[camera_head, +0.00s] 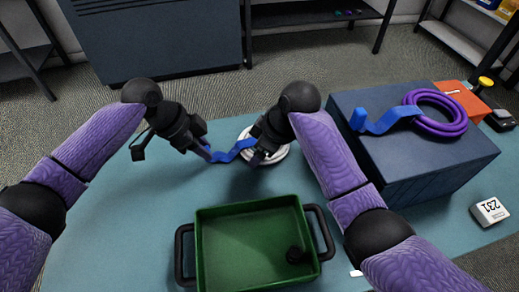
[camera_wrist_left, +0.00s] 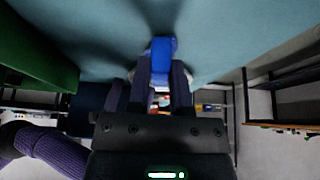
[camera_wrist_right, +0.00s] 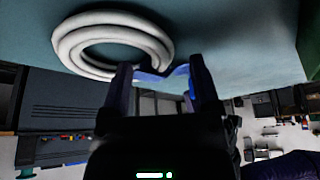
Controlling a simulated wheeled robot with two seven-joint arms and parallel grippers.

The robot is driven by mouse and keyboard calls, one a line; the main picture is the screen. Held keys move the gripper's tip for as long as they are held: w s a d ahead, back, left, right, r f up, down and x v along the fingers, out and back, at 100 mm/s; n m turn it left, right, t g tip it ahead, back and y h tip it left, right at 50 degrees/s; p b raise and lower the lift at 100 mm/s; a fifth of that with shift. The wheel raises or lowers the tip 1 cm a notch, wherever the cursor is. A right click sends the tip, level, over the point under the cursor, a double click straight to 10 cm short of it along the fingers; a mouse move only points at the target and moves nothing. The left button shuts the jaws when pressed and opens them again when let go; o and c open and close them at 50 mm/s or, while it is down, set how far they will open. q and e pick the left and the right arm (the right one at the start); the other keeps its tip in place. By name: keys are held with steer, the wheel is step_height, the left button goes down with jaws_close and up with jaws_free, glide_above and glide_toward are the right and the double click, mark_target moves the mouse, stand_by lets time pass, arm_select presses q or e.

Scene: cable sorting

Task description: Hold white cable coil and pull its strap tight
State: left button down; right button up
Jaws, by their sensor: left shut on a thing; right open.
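The white cable coil (camera_head: 281,154) lies on the table, partly hidden by my right gripper in the head view; the right wrist view shows more of its ring (camera_wrist_right: 68,40). A blue strap (camera_head: 234,150) runs from the coil to my left gripper (camera_head: 204,150). The left gripper is shut on the strap, whose blue end (camera_wrist_left: 162,48) shows between its fingers in the left wrist view. My right gripper (camera_head: 260,157) is open beside the coil, with a blue band of strap between its fingers (camera_wrist_right: 158,78). I cannot tell whether its fingers touch the coil.
A green tray (camera_head: 252,203) with black handles stands at the front, a small dark object inside. A dark box (camera_head: 410,165) at right carries a purple coil (camera_head: 447,127) with a blue strap. A white label block (camera_head: 489,211) is at far right. The left table is clear.

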steer(key=shift+x, duration=1.2)
jaws_close()
arm_select(q)
steer(key=shift+a, duration=0.1)
steer(key=shift+s+a, duration=0.1)
steer(key=shift+a, duration=0.25)
steer(key=shift+s+a, duration=0.3)
steer(key=shift+a, duration=0.4)
steer(key=shift+s+a, duration=0.3)
steer(key=shift+a, duration=0.35)
steer(key=shift+c, duration=2.4)
jaws_free()
steer(key=shift+r, duration=0.1)
